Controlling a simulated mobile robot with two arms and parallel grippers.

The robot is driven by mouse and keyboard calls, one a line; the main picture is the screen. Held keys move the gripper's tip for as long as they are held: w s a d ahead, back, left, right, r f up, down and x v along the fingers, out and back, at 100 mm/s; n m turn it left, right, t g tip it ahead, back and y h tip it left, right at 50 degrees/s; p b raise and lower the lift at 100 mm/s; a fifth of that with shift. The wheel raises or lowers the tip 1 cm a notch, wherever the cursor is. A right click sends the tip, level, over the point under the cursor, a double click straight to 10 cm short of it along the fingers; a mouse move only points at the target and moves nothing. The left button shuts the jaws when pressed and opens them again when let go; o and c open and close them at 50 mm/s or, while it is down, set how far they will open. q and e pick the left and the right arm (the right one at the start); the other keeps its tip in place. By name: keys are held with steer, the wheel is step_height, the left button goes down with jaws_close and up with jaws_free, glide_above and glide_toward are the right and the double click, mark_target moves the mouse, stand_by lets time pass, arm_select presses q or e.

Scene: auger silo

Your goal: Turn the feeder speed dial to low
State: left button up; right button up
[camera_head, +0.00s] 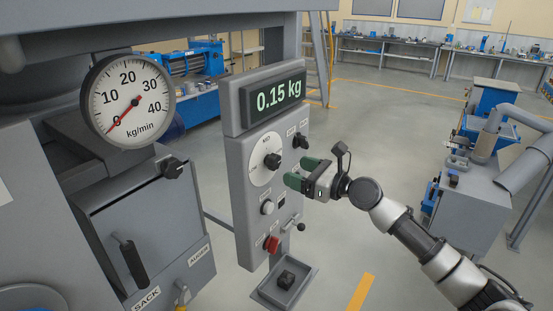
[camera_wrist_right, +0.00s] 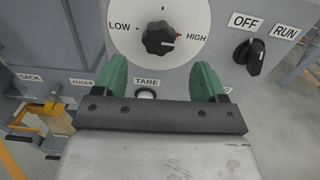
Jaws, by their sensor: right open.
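The feeder speed dial is a black knob (camera_head: 272,161) on a round white plate on the grey control panel. In the right wrist view the knob (camera_wrist_right: 158,38) sits between the LOW label on the left and the HIGH label on the right. A small red mark on its right side points towards HIGH. My right gripper (camera_head: 300,173) is open, its green fingers in front of the panel beside the dial. In the wrist view the open fingers (camera_wrist_right: 160,77) are below the knob, with nothing between them. My left gripper is not in view.
An OFF/RUN switch (camera_wrist_right: 255,54) sits right of the dial. A TARE button (camera_wrist_right: 146,93) and a red knob (camera_head: 271,244) are below. The display (camera_head: 278,94) reads 0.15 kg. The kg/min gauge (camera_head: 130,100) points near 0. Open floor lies right of the panel.

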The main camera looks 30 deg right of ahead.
mark_target(277, 164)
steer(key=p+x, duration=0.1)
steer(key=x, duration=0.4)
steer(key=shift+w+a+r+p, duration=0.15)
steer(key=shift+w+a+p, duration=0.05)
steer(key=shift+w+p, duration=0.1)
steer(key=shift+w+a, duration=0.3)
steer(key=shift+w, duration=0.4)
steer(key=shift+c, duration=0.2)
steer(key=c, duration=0.9)
